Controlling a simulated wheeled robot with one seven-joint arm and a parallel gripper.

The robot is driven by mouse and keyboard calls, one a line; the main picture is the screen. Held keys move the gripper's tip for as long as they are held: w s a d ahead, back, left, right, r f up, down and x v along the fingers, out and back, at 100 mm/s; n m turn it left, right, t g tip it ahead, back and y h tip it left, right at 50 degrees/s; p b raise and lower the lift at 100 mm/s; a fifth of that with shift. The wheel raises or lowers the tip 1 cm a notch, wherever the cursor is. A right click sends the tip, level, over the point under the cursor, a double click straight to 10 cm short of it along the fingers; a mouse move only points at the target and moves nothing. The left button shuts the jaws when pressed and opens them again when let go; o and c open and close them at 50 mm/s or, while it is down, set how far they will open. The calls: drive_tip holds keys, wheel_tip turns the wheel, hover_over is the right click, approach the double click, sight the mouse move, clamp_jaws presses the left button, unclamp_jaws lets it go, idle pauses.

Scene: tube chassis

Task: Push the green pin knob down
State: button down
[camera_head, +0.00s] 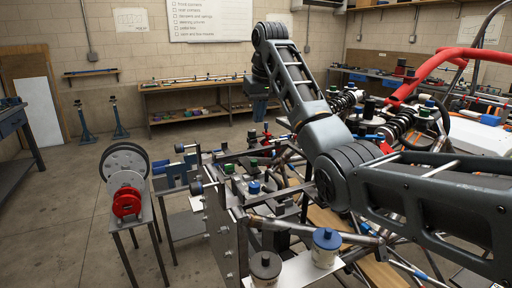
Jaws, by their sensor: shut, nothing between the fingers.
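Small green knobs stand on the grey metal fixture in the middle: one green knob (253,163) and another green knob (229,168) to its left. More green caps (424,112) show at the right by the coil springs. I cannot tell from this view which one is the pin knob. My arm comes in from the lower right, bends at the elbow and rises to the upper middle, where its wrist hangs down. My gripper (259,111) is small and dark at its lower end, shut and empty. It appears above and apart from the green knobs in the picture.
A blue knob (254,187) stands close to the green ones. Blue-lidded (326,238) and dark-lidded (266,265) cups sit in front. Red tubing (430,72) and springs crowd the right. The left floor is mostly clear.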

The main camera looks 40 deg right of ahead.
sight(253, 160)
drive_tip(key=x, duration=0.9)
drive_tip(key=s+p+x, duration=0.1)
drive_tip(key=x, duration=0.3)
drive_tip(key=shift+a+f, duration=0.25)
drive_tip(key=shift+f, duration=0.3)
drive_tip(key=shift+w, duration=0.1)
